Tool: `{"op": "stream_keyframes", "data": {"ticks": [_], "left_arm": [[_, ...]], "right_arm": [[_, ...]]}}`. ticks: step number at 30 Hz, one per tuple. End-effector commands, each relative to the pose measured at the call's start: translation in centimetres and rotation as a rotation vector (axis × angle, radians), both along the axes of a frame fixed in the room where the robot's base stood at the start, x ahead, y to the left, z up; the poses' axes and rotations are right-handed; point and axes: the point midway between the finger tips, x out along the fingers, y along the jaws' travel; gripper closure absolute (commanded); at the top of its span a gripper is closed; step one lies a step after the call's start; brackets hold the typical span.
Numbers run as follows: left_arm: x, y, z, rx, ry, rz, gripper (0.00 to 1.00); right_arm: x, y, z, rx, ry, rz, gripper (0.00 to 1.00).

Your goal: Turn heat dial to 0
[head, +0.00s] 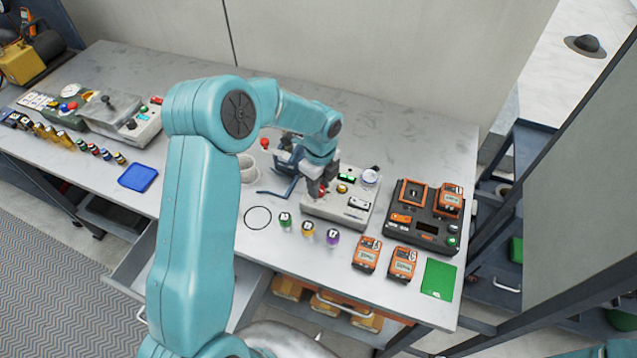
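A light grey control box (352,220) stands on the grey workbench, right of the middle. My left gripper (318,190) points down over the left part of this box, at a small red part that is mostly covered by the fingers. I cannot tell whether the fingers touch it, or whether they are open or shut. I cannot make out a dial marking or a 0. My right gripper is not in view.
A black charger (425,232) with orange battery packs stands to the right. Two orange packs (366,254) and a green mat (438,278) lie in front of it. Small capped jars (307,233) stand before the box. A wall rises behind the bench.

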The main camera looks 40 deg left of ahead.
Motion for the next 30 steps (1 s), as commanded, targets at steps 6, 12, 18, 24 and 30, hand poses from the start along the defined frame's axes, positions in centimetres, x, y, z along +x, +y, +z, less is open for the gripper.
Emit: {"op": "stream_keyframes", "data": {"ticks": [6,12,18,24,30], "left_arm": [[-0.1,0.0,0.0,0.0,0.004,0.002,0.98],[-0.1,0.0,-0.2,0.0,0.004,0.041,0.98],[-0.1,0.0,-0.3,0.0,0.003,0.154,0.98],[-0.1,0.0,-0.3,0.0,0.004,0.33,0.98],[-0.1,0.0,-0.3,-0.002,0.005,0.522,0.98]], "right_arm": [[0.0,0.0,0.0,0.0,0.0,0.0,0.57],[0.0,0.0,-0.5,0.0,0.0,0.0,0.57],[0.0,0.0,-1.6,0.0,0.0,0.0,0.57],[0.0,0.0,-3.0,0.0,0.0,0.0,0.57],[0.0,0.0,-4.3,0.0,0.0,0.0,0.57]]}}
